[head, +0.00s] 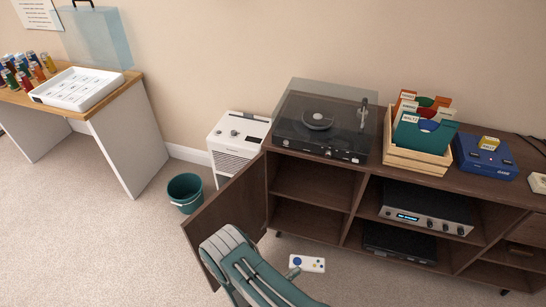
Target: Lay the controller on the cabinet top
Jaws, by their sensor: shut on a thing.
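The controller (310,263) is a small white slab with a blue round spot and coloured buttons. It is at my gripper (293,272), which is shut on it at its left end, low in the head view. The fingers are small and partly hidden by my arm. The controller is in front of the dark brown cabinet, below the level of the cabinet top (468,181). Bare wood shows along the front of the top and in a narrow strip between the turntable and the wooden crate.
A turntable (318,122), a wooden record crate (416,160) and a blue box (486,158) occupy the cabinet top. An open cabinet door (225,210) juts out left of my gripper. An amplifier (425,208) sits on a shelf. A green bin (185,192) stands on the carpet.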

